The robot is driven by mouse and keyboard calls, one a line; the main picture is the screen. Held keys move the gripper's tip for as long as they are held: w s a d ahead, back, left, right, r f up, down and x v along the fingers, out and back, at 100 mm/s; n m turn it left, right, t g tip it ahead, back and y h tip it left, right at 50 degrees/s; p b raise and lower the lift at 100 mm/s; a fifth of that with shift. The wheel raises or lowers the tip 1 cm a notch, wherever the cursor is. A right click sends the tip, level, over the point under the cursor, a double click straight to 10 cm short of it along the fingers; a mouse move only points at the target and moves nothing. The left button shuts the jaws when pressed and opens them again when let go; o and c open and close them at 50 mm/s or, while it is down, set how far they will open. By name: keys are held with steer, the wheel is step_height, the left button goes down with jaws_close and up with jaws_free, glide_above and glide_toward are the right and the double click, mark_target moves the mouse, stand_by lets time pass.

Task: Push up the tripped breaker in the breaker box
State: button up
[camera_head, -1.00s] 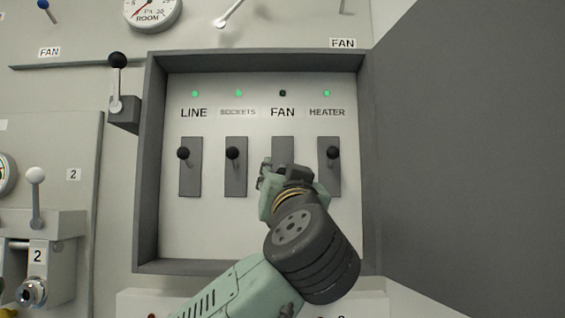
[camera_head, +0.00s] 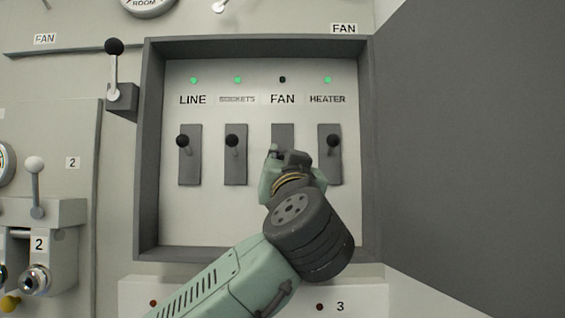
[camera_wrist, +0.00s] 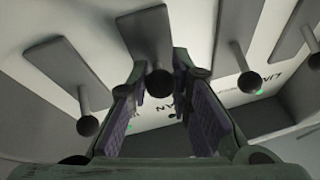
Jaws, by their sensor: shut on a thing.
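The breaker box (camera_head: 150,150) is open, with breakers labelled LINE, SOCKETS, FAN and HEATER. The FAN light (camera_head: 282,79) is dark; the other three lights are green. The FAN breaker's plate (camera_head: 283,133) shows only at its top in the head view, and my gripper hides its lever. The LINE lever (camera_head: 182,141), SOCKETS lever (camera_head: 232,141) and HEATER lever (camera_head: 333,141) have black knobs high on their plates. My gripper (camera_head: 284,155) is at the FAN plate. In the wrist view, the FAN knob (camera_wrist: 159,83) sits between my two fingers, which are shut on it.
The box door (camera_head: 470,150) stands open on the right. The HEATER lever is close beside my gripper. A black-knobbed lever (camera_head: 114,70) stands outside the box on the left, and a white-knobbed lever (camera_head: 36,185) is lower left. A panel marked 3 lies below the box.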

mark_target(282, 155)
steer(key=shift+g+h+b, duration=0.3)
jaws_close()
steer(key=shift+d+r+g, duration=0.1)
steer(key=shift+r+g, duration=0.15)
steer(key=shift+g, duration=0.25)
steer(key=shift+s+r+m+g, duration=0.25)
steer(key=shift+r+g, duration=0.35)
steer(key=shift+g, duration=0.5)
steer(key=shift+w+r+m+g+h+p, duration=0.1)
steer(key=shift+r+g, duration=0.15)
steer(key=shift+g, duration=0.55)
steer(key=shift+r+m+g+h+p, duration=0.1)
steer(key=shift+r+g, duration=0.15)
steer(key=shift+g, duration=0.55)
steer(key=shift+w+r+m+g+h+p, duration=0.1)
steer(key=shift+r+g, duration=0.15)
steer(key=shift+g, duration=0.55)
steer(key=o, duration=0.9)
jaws_free()
